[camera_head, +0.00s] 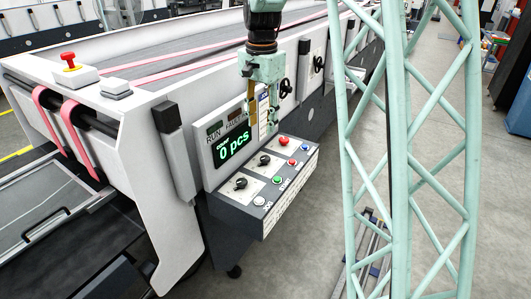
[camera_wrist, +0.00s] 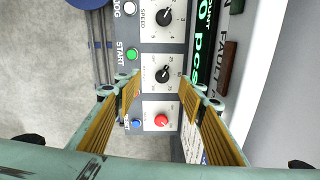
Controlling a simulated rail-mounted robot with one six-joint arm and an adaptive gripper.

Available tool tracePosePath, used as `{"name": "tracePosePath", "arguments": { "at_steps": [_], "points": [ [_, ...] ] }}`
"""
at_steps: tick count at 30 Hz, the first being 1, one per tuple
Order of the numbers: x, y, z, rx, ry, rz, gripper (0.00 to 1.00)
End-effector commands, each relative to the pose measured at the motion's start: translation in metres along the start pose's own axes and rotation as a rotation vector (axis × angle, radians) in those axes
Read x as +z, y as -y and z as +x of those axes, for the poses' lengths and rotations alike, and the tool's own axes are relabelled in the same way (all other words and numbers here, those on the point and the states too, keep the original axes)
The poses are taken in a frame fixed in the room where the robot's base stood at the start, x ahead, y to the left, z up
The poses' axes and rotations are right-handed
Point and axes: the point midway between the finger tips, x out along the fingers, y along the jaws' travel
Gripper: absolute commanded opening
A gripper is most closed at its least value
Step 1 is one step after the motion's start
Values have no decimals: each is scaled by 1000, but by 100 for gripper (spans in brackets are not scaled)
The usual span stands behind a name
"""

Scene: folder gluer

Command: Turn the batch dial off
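The control box (camera_head: 232,216) on the machine's side carries two black dials and a red knob. The dial marked SPEED (camera_wrist: 165,18) is at the top of the wrist view and nearest in the head view (camera_head: 240,183). The middle black dial (camera_wrist: 162,75) has a numbered scale; I cannot read a batch label on it. It also shows in the head view (camera_head: 264,160). The red knob (camera_wrist: 161,120) is beyond it. My gripper (camera_wrist: 160,90) is open and empty, its fingers apart on either side of the middle dial's column. In the head view my gripper (camera_head: 262,122) hangs above the panel.
A green START button (camera_wrist: 131,54), a white button (camera_wrist: 130,7) and a blue button (camera_wrist: 137,124) line the panel's edge. The display (camera_head: 232,146) reads 0 pcs and stands close behind the panel. A pale green lattice column (camera_head: 403,150) rises at right.

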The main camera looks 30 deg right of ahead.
Motion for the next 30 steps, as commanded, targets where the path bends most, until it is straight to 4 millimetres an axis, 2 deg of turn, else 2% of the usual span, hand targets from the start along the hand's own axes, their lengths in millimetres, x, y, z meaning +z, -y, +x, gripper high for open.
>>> {"name": "tracePosePath", "arguments": {
  "at_steps": [6, 12, 30],
  "points": [
    [-24, 12, 18, 18, 13, 77, 37],
    [-38, 18, 30, 27, 18, 122, 37],
    [-42, 20, 36, 30, 20, 136, 37]
  ]
}}
